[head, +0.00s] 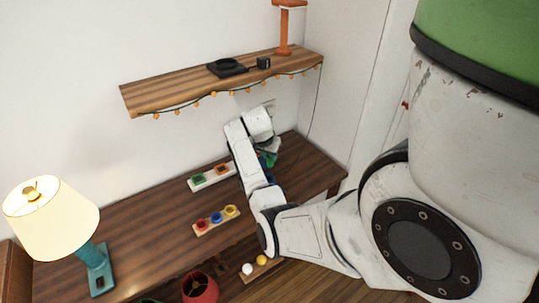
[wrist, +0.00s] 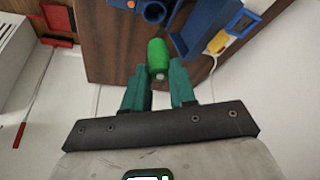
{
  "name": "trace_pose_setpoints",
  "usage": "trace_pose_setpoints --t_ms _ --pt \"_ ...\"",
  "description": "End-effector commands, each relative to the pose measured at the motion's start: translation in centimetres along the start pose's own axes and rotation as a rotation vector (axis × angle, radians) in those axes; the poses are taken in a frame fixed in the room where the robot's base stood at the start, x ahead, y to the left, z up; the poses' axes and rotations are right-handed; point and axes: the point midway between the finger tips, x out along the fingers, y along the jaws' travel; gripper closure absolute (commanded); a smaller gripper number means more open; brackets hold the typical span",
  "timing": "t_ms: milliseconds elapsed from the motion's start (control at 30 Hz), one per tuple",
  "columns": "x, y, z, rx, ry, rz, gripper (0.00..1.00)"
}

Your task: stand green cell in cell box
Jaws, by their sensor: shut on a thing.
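The green cell (wrist: 158,56) is a green cylinder with a pale tip, in the middle of the wrist view. My gripper (wrist: 160,78) is shut on its near end with its teal fingers, and the cell points away from my palm. A blue part with a round opening (wrist: 153,11) is just beyond the cell, and a larger blue block (wrist: 202,28) is to its right; I cannot tell which is the cell box. In the head view my gripper (head: 269,149) is over the right end of the table, and the arm partly hides the blue and green things there.
The brown table (head: 130,222) carries a white holder (head: 205,183) with green and orange cups and a wooden holder (head: 201,231) with red, blue and yellow cups. A lamp (head: 98,265) stands left. A shelf (head: 160,94) hangs above. A yellow plug (wrist: 218,42) shows by the blue block.

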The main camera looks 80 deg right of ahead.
Motion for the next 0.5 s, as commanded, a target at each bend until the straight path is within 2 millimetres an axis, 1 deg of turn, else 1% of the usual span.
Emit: trace_pose_setpoints --t_ms 267,500 --pt "1.2 0.0 0.5 -0.001 0.0 0.0 1.0" --pt "3.1 0.0 1.3 -0.001 0.001 -0.001 1.0"
